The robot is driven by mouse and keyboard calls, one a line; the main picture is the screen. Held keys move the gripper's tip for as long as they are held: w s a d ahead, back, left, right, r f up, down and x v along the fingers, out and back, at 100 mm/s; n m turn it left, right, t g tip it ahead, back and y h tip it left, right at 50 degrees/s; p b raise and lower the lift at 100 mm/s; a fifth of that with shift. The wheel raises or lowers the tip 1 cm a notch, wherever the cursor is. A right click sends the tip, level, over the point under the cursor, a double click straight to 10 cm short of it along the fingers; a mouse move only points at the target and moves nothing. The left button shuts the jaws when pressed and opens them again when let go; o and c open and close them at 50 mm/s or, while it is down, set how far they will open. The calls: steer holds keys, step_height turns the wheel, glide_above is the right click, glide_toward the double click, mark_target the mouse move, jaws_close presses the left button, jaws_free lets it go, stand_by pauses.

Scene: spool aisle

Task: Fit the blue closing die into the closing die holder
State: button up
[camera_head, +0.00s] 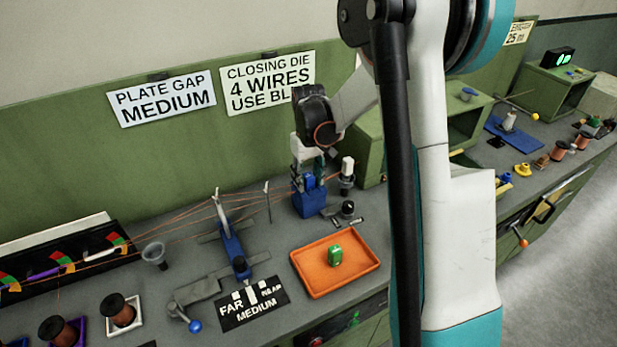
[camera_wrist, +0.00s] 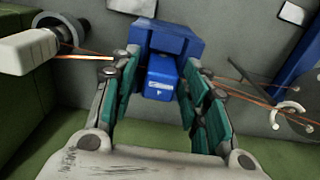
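The blue closing die (camera_wrist: 161,76) shows between my fingers in the wrist view, at the blue closing die holder (camera_wrist: 168,38). How deep it sits in the holder cannot be told. My gripper (camera_wrist: 160,82) is open, with its teal pads on both sides of the die and a narrow gap visible at the left. In the head view my gripper (camera_head: 308,166) points down over the blue holder (camera_head: 309,204), which stands on the bench behind the orange tray. The die is hard to separate from the fingers there.
An orange tray (camera_head: 305,283) holds a green die (camera_head: 335,255). Copper wires run from the left toward the holder, past a blue stand (camera_head: 230,240). A dark knob (camera_head: 347,208) stands close right of the holder. A green cabinet (camera_head: 366,150) stands behind it.

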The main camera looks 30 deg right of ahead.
mark_target(308, 175)
steer(key=shift+r, duration=0.15)
step_height(308, 175, up, 12)
steer(key=p, duration=0.3)
steer(key=s+a+r+t, duration=0.3)
steer(key=s+a+r, duration=0.4)
steer(key=s+r, duration=0.3)
steer(key=s+a+f+t, duration=0.2)
steer(key=s+a+t, duration=0.2)
steer(key=s, duration=1)
steer(key=shift+a, duration=0.65)
steer(key=shift+s+f, duration=0.1)
